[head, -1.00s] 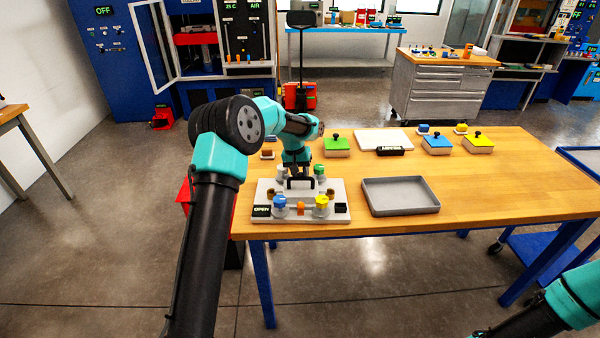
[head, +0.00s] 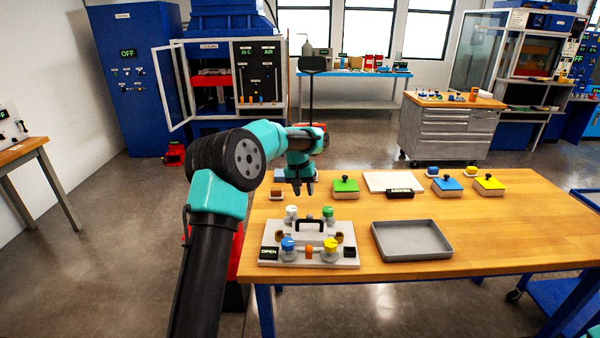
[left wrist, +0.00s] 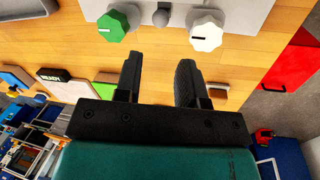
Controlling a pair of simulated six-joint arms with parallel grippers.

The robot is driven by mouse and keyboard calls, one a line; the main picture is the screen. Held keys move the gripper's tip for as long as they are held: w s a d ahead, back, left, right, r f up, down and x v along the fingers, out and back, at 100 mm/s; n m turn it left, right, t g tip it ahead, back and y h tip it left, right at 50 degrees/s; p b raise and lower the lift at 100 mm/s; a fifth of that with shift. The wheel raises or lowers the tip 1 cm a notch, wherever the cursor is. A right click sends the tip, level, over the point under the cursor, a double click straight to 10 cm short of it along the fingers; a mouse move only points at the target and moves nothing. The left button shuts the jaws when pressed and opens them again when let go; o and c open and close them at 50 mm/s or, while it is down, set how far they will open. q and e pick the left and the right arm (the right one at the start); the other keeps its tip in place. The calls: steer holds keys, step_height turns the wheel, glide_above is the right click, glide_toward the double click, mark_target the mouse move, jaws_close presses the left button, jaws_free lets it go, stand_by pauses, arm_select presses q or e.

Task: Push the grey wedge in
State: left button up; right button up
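The pale fixture plate (head: 347,262) lies near the front left of the table, with blue, yellow, white and green knobs and a black handle (head: 311,225). In the left wrist view, a small grey piece (left wrist: 161,17) sits between the green knob (left wrist: 117,23) and the white knob (left wrist: 206,31); it looks like the grey wedge. In the head view I cannot make it out. My left gripper (head: 303,190) is above the table behind the fixture. In the left wrist view its fingers (left wrist: 160,65) are apart, empty and clear of the grey piece. My right gripper is out of view.
An empty grey tray (head: 412,257) lies right of the fixture. Green (head: 345,185), blue (head: 447,184) and yellow (head: 489,182) lidded blocks and a white board (head: 393,181) stand along the back. A sign by the fixture's front left reads OPEN (head: 269,253). The table's right part is clear.

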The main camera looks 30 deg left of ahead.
arm_select(q)
step_height(320, 180, up, 7)
steer(key=a, duration=0.1)
steer(key=shift+s+a, duration=0.2)
stand_by(0.4)
